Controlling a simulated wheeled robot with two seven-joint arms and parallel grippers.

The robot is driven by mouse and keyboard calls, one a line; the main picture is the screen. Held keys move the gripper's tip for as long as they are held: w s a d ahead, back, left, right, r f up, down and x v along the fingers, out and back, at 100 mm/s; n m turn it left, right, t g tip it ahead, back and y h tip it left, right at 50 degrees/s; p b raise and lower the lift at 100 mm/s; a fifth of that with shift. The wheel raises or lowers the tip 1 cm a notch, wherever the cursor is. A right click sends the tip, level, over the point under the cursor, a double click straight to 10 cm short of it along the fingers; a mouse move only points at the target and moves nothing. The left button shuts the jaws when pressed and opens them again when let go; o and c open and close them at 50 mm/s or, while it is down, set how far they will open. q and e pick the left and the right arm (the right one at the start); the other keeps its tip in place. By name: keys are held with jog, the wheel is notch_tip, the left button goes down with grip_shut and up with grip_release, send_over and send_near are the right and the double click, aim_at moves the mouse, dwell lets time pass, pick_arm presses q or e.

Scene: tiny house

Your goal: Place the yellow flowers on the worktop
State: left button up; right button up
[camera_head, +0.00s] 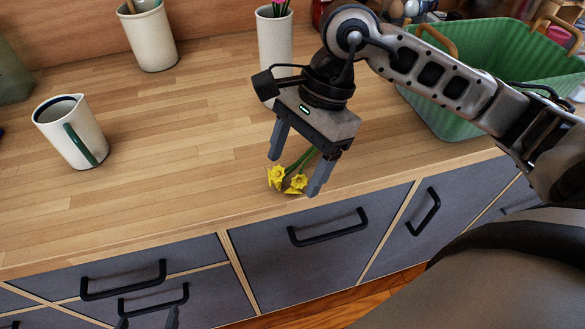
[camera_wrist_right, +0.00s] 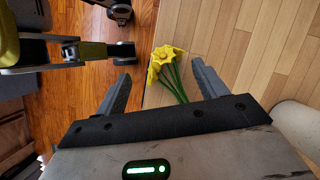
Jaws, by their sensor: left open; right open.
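The yellow flowers (camera_head: 286,180) lie on the wooden worktop (camera_head: 190,150), close to its front edge, with green stems pointing back and to the right. In the right wrist view the flowers (camera_wrist_right: 166,54) show just beyond and between the fingertips, with the stems (camera_wrist_right: 177,82) between the fingers. My right gripper (camera_head: 293,172) is open above the flowers, one finger on each side of them. It also shows in the right wrist view (camera_wrist_right: 160,72). I cannot tell whether the fingers touch them. My left gripper (camera_head: 147,320) is open and empty at the bottom edge, in front of the drawers; only its fingertips show.
A white jug (camera_head: 70,132) with a green handle stands at the left. A white utensil pot (camera_head: 149,38) and a white vase (camera_head: 275,50) stand at the back. A green basket (camera_head: 455,122) is at the right. Drawer handles (camera_head: 327,228) stick out below. The worktop's middle is clear.

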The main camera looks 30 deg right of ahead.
jog(key=v, duration=0.9)
jog(key=shift+d+r, duration=0.2)
jog(key=shift+r, duration=0.2)
